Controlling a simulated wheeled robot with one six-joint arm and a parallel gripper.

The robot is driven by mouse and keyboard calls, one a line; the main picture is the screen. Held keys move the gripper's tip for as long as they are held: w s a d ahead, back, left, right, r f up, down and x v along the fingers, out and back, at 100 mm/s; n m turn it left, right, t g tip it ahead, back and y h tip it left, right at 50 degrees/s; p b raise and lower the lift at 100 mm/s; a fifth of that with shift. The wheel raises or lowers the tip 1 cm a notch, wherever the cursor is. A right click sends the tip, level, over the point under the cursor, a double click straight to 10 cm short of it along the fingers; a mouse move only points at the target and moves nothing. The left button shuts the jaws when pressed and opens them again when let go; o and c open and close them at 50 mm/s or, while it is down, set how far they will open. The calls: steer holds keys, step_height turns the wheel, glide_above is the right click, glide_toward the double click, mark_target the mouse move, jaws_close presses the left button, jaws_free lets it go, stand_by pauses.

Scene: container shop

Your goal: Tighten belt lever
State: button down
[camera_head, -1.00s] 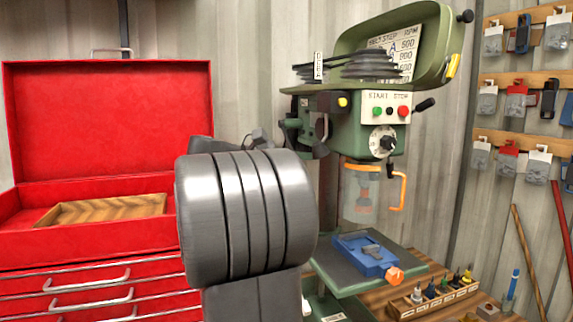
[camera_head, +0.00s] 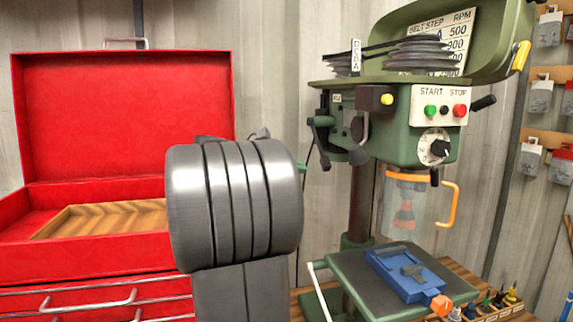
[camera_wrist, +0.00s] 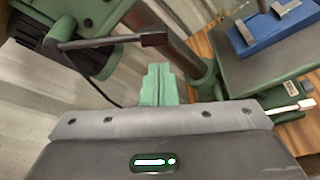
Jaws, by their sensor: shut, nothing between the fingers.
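The green drill press (camera_head: 415,140) stands at right in the head view, its belt cover open and belts on stepped pulleys (camera_head: 418,55). Dark levers (camera_head: 322,145) hang at the left side of its head; I cannot tell for certain which one is the belt lever. In the wrist view a lever (camera_wrist: 110,43) with a dark grip reaches right from the green housing. My gripper (camera_wrist: 157,72), with green fingers, is shut and empty, below the lever's grip in the picture and apparently apart from it. In the head view my arm hides most of the gripper.
A blue vise (camera_head: 408,272) sits on the drill table (camera_head: 350,280). An orange-handled chuck guard (camera_head: 405,200) hangs above it. A red toolbox (camera_head: 120,120) stands open at left. Tools hang on the wall at right. A small tool rack (camera_head: 490,308) is on the bench.

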mark_target(318, 143)
steer(key=p+x, duration=0.1)
steer(key=x, duration=0.5)
steer(key=shift+w, duration=0.1)
steer(key=shift+d, duration=0.15)
